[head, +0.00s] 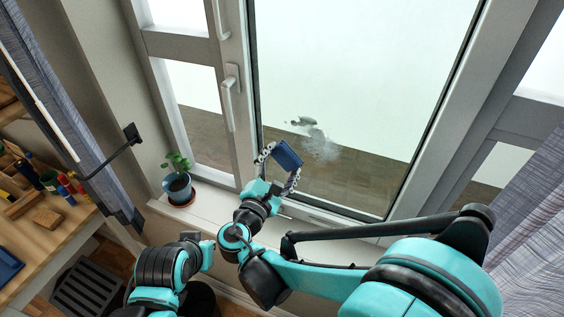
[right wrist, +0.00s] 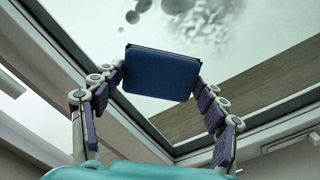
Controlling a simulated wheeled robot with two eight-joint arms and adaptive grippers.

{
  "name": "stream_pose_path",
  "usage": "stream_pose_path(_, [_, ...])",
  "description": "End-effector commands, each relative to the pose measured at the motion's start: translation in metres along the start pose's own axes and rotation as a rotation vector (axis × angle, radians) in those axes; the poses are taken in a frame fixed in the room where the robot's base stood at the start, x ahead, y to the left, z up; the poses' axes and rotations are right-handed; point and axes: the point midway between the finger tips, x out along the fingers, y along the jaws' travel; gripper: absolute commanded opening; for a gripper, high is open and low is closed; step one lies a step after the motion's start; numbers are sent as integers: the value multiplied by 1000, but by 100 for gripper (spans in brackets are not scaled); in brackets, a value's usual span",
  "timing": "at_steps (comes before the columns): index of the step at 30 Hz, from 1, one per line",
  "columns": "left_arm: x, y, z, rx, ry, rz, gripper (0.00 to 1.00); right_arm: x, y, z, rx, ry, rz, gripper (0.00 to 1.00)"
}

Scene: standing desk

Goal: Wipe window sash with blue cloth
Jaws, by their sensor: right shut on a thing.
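The blue cloth (head: 287,155) looks like a flat, padded block. My right gripper (head: 281,164) is shut on it, with one finger at each side. In the right wrist view the cloth (right wrist: 160,78) sits level between the fingertips. The window sash (head: 234,55) has a pale frame around a large glass pane. Grey smudges and dark spots (head: 318,143) mark the lower glass, just above and right of the cloth. They also show behind the cloth in the right wrist view (right wrist: 200,18). I cannot tell whether the cloth touches the glass.
A potted plant (head: 178,188) stands on the sill at the left. The window handle (head: 229,98) is on the left stile. Curtains (head: 535,215) hang at both sides.

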Motion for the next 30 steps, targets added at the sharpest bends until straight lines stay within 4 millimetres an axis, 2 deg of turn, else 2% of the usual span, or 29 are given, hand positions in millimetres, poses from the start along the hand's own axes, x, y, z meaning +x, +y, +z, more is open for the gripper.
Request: stream_pose_path(30, [1, 0, 1, 0, 0, 0, 0, 18, 0, 0, 0, -1, -1, 49])
